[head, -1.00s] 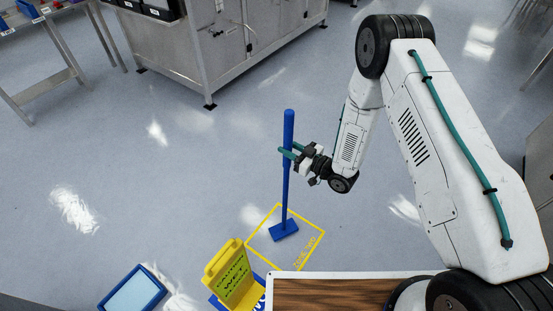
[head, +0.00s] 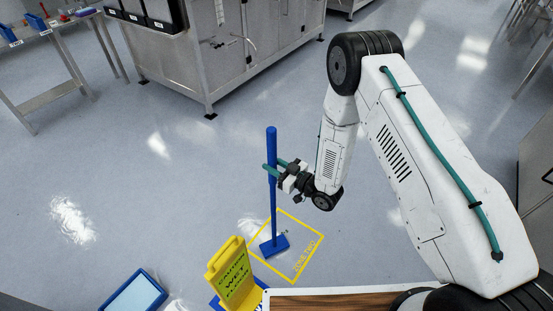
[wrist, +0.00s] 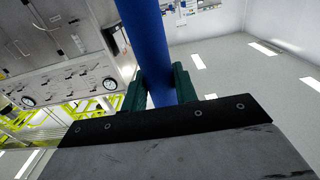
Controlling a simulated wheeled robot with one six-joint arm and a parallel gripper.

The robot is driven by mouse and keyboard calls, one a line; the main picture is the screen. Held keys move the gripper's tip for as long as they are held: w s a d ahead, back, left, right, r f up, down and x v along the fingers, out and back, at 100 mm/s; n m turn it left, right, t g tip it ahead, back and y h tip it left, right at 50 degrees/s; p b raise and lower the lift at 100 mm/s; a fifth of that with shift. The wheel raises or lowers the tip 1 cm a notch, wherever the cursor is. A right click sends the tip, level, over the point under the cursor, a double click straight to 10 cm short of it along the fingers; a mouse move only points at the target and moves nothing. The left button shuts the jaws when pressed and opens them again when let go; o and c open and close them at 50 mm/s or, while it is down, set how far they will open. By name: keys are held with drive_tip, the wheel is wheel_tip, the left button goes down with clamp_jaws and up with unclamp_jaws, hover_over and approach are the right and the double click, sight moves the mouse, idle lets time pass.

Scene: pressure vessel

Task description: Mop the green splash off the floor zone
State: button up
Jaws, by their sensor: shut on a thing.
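My gripper (head: 272,171) is shut on the upright handle of a blue mop (head: 273,205). The wrist view shows the blue handle (wrist: 147,40) between two green fingers. The mop's flat blue head (head: 274,245) is at the floor inside the yellow-outlined floor zone (head: 318,253), toward its left part; I cannot tell whether it presses on the floor. The zone's outline carries lettering at its right side. No green splash shows clearly in the zone; a small dark mark lies just right of the handle, too small to make out.
A yellow wet-floor sign (head: 232,273) stands just left of the zone. A blue-rimmed tray (head: 135,294) lies at the bottom left. A steel cabinet (head: 250,50) and a steel bench (head: 62,45) stand at the back. The floor between is clear.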

sight(273, 151)
drive_tip(key=shift+s+a+r, duration=0.15)
drive_tip(key=shift+s+r, duration=0.05)
drive_tip(key=shift+r, duration=0.35)
drive_tip(key=shift+s+a+r, duration=0.15)
drive_tip(key=shift+s+r, duration=0.05)
drive_tip(key=shift+r, duration=0.35)
drive_tip(key=shift+s+a+r, duration=0.1)
drive_tip(key=shift+r, duration=2.85)
